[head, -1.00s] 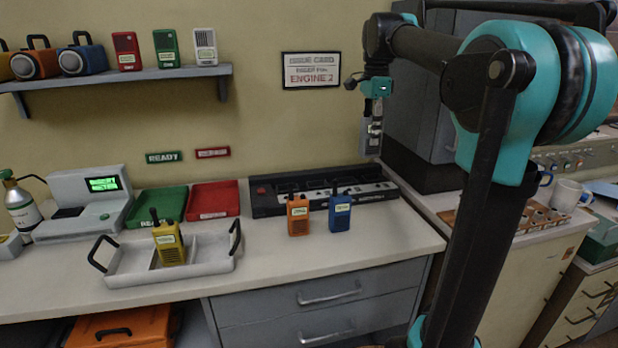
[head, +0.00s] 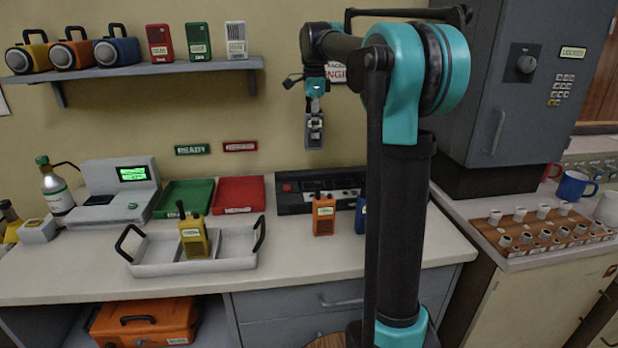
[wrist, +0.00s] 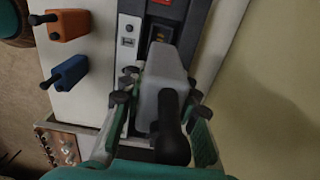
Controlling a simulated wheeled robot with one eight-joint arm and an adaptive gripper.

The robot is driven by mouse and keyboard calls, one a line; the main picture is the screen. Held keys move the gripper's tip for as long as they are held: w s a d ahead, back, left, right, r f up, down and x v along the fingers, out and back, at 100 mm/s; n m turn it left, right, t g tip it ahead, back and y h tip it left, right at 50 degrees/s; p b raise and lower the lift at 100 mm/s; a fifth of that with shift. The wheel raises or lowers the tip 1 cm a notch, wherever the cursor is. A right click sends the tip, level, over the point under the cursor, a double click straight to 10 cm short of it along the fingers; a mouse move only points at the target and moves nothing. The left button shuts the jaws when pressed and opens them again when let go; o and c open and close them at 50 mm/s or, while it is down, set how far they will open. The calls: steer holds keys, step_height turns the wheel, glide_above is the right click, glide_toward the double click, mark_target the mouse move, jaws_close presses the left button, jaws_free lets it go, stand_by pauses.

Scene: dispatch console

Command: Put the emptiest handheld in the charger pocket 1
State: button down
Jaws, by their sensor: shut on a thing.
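My gripper (head: 314,122) is raised above the counter, in front of the wall and over the black charger (head: 290,199). In the wrist view it is shut on a pale grey handheld (wrist: 162,88) with a black antenna. The charger (wrist: 130,42) lies beyond and below the handheld there; a dark pocket shows just past its end. An orange handheld (head: 324,214) and a blue handheld (head: 360,214) stand in front of the charger, the blue one partly hidden by my arm. A yellow handheld (head: 193,237) stands in the grey tray (head: 235,262). I cannot read their charge labels.
Green (head: 178,204) and red (head: 238,196) trays lie left of the charger, beside a tester (head: 118,185) with a green screen.

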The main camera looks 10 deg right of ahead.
step_height(320, 180, down, 15)
steer(key=shift+d+f, duration=0.1)
steer(key=shift+f, duration=0.1)
stand_by(0.3)
steer(key=shift+f, duration=0.15)
steer(key=c, duration=1.1)
jaws_free()
steer(key=shift+c, duration=0.2)
step_height(320, 180, up, 12)
steer(key=shift+r, duration=0.2)
